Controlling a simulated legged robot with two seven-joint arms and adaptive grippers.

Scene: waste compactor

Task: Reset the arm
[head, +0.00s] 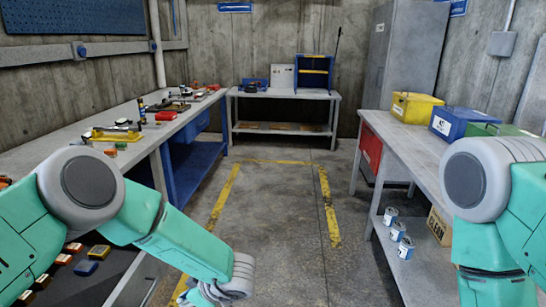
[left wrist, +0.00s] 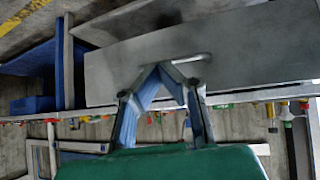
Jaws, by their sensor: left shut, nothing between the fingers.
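My left arm (head: 160,235) comes in from the left in the head view and reaches down over the floor, with its wrist (head: 232,280) at the bottom edge. The fingers are cut off or too unclear there. In the left wrist view my left gripper (left wrist: 168,68) shows with its fingertips together, shut and empty. A grey flat surface lies behind the fingers in that view. My right arm (head: 490,200) is bent at the right edge of the head view, and its gripper is out of view.
A long workbench (head: 60,150) with tools runs along the left wall. A table (head: 285,94) stands at the back. A right table (head: 405,150) carries yellow (head: 415,107), blue (head: 455,122) and green bins, with several cans on its lower shelf. The yellow-marked floor (head: 270,215) between is clear.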

